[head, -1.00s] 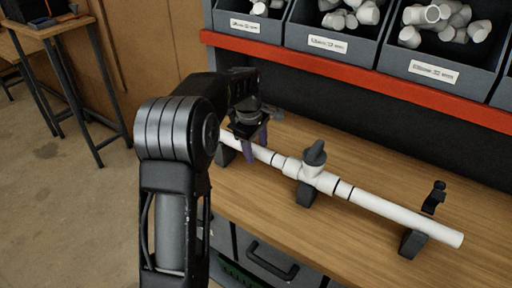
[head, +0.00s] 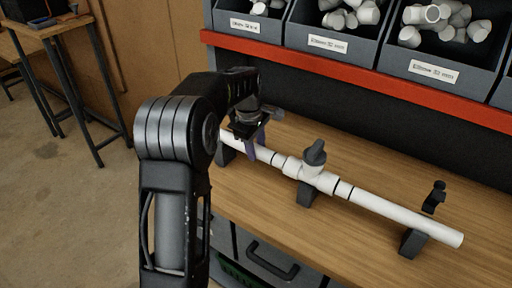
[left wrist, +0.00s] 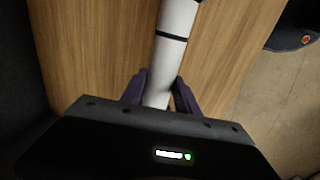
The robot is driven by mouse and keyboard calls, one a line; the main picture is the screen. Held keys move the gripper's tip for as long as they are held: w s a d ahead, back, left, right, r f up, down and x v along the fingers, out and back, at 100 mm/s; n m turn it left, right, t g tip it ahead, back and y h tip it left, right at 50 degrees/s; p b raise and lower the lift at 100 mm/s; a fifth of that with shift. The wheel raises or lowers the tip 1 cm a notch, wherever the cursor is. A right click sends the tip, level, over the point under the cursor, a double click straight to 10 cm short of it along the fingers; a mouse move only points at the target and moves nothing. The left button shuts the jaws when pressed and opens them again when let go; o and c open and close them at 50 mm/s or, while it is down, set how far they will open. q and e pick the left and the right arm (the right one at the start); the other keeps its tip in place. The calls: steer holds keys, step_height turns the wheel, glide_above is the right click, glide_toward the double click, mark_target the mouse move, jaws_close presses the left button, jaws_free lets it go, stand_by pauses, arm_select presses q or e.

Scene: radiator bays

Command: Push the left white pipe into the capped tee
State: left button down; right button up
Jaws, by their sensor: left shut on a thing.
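The left white pipe (head: 233,142) lies along the bench with a black band near its right end. The capped tee (head: 318,180), white with a dark grey cap (head: 315,152) on its upright branch, sits in the middle on a dark support. A bare bit of pipe shows between the band and the tee's left socket. My left gripper (head: 257,147) is shut on the left pipe, left of the band. In the left wrist view the pipe (left wrist: 168,62) runs between my two purple fingers (left wrist: 159,92). My right gripper is not in view.
A right white pipe (head: 400,214) with a black band runs from the tee to a dark support (head: 413,242). A black clip-like post (head: 434,197) stands behind it. Grey bins (head: 330,42) of white fittings sit above a red rail (head: 350,75). The bench front (head: 290,225) is clear.

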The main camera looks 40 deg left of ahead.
mark_target(267, 151)
arm_select(q)
steer(key=shift+d, duration=2.05)
steer(key=c, duration=0.9)
jaws_free()
steer(key=shift+d, duration=0.1)
steer(key=shift+c, duration=0.2)
steer(key=shift+r, duration=0.15)
steer(key=shift+a+r, duration=0.2)
steer(key=shift+r, duration=0.05)
steer(key=r, duration=0.3)
steer(key=s+r+b, duration=0.1)
steer(key=r, duration=0.3)
steer(key=shift+s, duration=0.2)
